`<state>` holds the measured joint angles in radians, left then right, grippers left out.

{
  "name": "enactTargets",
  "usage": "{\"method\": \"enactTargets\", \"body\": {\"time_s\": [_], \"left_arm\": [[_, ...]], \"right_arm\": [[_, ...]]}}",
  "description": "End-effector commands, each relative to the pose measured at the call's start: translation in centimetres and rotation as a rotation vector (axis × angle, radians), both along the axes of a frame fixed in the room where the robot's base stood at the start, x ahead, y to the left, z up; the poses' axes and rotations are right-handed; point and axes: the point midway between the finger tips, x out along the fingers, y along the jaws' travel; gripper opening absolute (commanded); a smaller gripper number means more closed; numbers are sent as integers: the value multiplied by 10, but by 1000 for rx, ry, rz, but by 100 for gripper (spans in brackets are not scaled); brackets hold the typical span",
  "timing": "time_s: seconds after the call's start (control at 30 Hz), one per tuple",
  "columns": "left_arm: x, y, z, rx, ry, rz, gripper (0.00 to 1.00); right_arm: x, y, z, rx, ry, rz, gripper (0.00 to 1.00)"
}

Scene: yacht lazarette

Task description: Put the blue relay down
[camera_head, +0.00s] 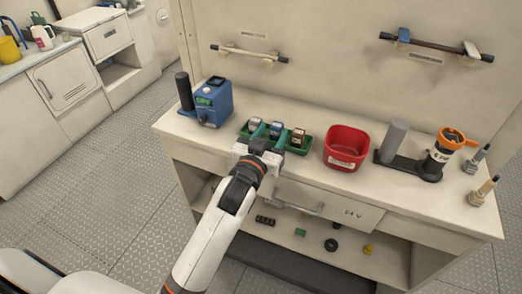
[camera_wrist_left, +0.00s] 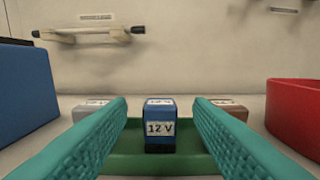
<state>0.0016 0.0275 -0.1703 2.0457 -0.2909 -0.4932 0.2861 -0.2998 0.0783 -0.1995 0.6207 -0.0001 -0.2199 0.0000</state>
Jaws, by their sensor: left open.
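The blue relay (camera_head: 276,129) stands upright in the middle of a green tray (camera_head: 300,151) on the bench, between a grey relay (camera_head: 254,123) and a brown relay (camera_head: 298,137). In the left wrist view the blue relay (camera_wrist_left: 160,128) shows a white "12 V" label. My left gripper (camera_head: 261,147) is at the tray's front side. Its teal-padded fingers (camera_wrist_left: 159,112) are open, one on each side of the blue relay, with visible gaps. The relay's base meets the tray floor. My right gripper is not in view.
A blue device (camera_head: 213,104) with a black cylinder stands left of the tray. A red bin (camera_head: 346,147) stands to the right, then a dark stand (camera_head: 408,165) with a grey cylinder and an orange-topped one. Two small fittings stand at the right end. Small parts lie on the lower shelf.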

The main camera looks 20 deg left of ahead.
Motion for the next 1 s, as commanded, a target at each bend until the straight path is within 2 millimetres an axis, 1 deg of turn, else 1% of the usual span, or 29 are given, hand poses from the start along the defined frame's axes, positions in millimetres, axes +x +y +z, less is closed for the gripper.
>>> {"method": "enactTargets", "body": {"time_s": [0.03, 0.2, 0.3, 0.4, 0.6, 1.0], "left_arm": [[-13, 0, -2, 0, 3, 0, 47], [-49, 1, -2, -1, 4, 0, 47], [-66, 2, -2, -1, 3, 0, 47], [-77, 2, -2, 0, 2, 0, 47], [-85, 3, 0, 1, 1, 0, 47], [-85, 3, 0, 1, 1, 0, 47]], "right_arm": [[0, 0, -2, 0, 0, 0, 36], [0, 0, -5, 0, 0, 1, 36], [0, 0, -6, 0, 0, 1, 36], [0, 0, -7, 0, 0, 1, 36], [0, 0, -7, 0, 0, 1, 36], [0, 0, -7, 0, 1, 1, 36]]}}
